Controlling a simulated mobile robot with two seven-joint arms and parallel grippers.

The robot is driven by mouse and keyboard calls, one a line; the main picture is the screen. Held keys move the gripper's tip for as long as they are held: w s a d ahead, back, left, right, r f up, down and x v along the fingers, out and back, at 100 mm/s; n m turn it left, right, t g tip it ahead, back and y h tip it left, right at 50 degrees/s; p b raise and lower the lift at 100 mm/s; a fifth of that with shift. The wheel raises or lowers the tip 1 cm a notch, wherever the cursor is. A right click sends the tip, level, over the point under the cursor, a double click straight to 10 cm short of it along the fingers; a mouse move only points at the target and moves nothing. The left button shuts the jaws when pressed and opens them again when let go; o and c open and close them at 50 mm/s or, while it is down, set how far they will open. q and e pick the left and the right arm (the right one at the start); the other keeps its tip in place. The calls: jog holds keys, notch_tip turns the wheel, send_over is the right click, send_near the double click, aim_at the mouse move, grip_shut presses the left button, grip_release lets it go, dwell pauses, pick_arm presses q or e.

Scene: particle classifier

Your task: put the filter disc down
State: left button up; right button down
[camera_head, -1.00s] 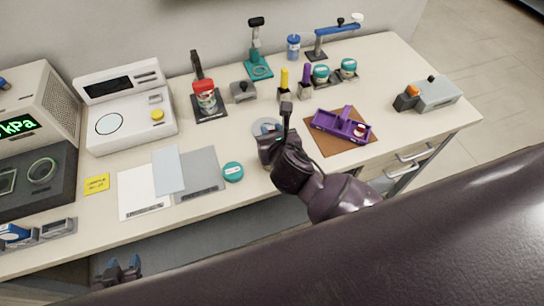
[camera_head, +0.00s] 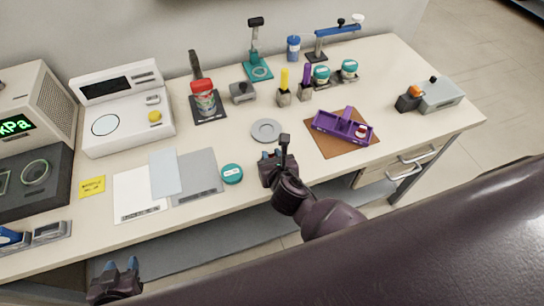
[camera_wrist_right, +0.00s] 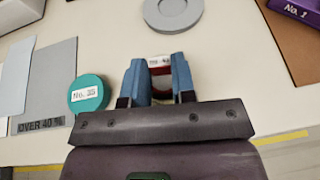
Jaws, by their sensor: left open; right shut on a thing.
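My right gripper (camera_head: 272,158) is over the table's near edge, in front of a grey round plate (camera_head: 266,130). In the right wrist view its blue fingers (camera_wrist_right: 159,62) are shut on a small red thing with a white label, which I take as the filter disc (camera_wrist_right: 160,70). The fingers hide its sides, and it is hidden in the head view. The grey plate also shows ahead of the fingers in the wrist view (camera_wrist_right: 172,12) and looks empty. My left gripper (camera_head: 118,268) is open and empty, low at the lower left, off the table.
A teal round container (camera_head: 232,173) lies left of my right gripper, beside the grey sheet (camera_head: 198,170). A purple tray (camera_head: 330,124) with a red-and-white piece sits on a brown mat (camera_head: 345,148) to the right. Tools and jars stand behind. The near edge beside the mat is clear.

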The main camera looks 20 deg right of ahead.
jog(key=shift+s+f, duration=0.1)
jog(key=shift+f, duration=0.5)
jog(key=c, duration=1.2)
grip_release()
jog(key=shift+f, duration=0.1)
jog(key=shift+r, duration=0.2)
jog(key=v, duration=0.8)
jog(key=r+p+v, duration=0.1)
jog(key=v, duration=0.3)
jog(key=shift+s+d+f+m+g+y, duration=0.2)
jog(key=shift+s+d+f+m, duration=1.55)
jog(key=shift+m, duration=4)
jog(key=shift+s+d+f+m+g, duration=0.15)
jog(key=shift+d+f+m+g, duration=0.35)
jog(key=shift+d+m, duration=3.85)
jog(key=shift+s+d+f+m+g+y, duration=0.1)
jog(key=shift+s+d+f+m, duration=1.05)
jog(key=shift+m, duration=6.05)
jog(key=shift+w+a+f, duration=0.15)
jog(key=shift+w+a, duration=0.05)
jog(key=shift+a, duration=0.05)
